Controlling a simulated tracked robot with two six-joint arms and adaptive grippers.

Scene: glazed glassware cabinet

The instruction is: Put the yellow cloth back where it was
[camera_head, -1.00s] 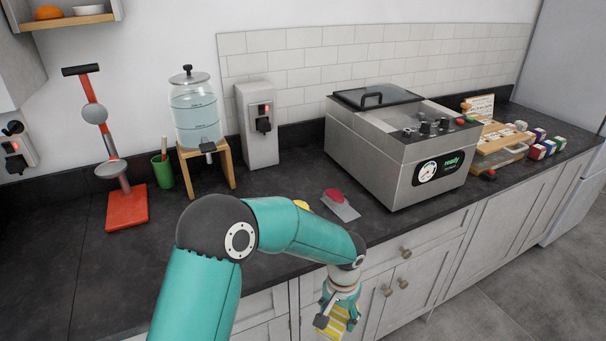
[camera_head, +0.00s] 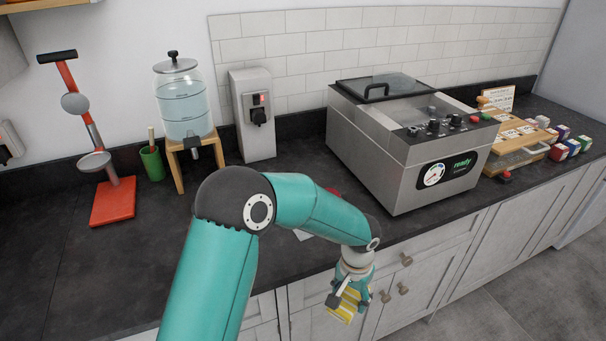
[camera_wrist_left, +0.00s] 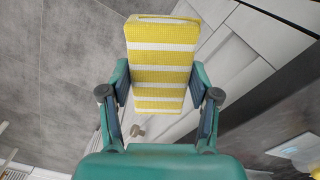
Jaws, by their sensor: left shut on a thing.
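The yellow cloth (camera_wrist_left: 162,68) has white stripes and looks like a folded block in the left wrist view. My left gripper (camera_wrist_left: 160,98) is shut on it, one finger on each side. In the head view the cloth (camera_head: 346,304) hangs below my left gripper (camera_head: 352,290), in front of the cabinet doors and below the counter edge. My right gripper is not in view.
The dark counter (camera_head: 130,265) carries a red stand (camera_head: 112,203), a green cup (camera_head: 152,163), a water dispenser (camera_head: 185,105), a switch box (camera_head: 252,115) and a large metal machine (camera_head: 400,150). Wooden trays (camera_head: 515,145) and small boxes (camera_head: 565,145) stand at the right. My left arm crosses the counter's middle.

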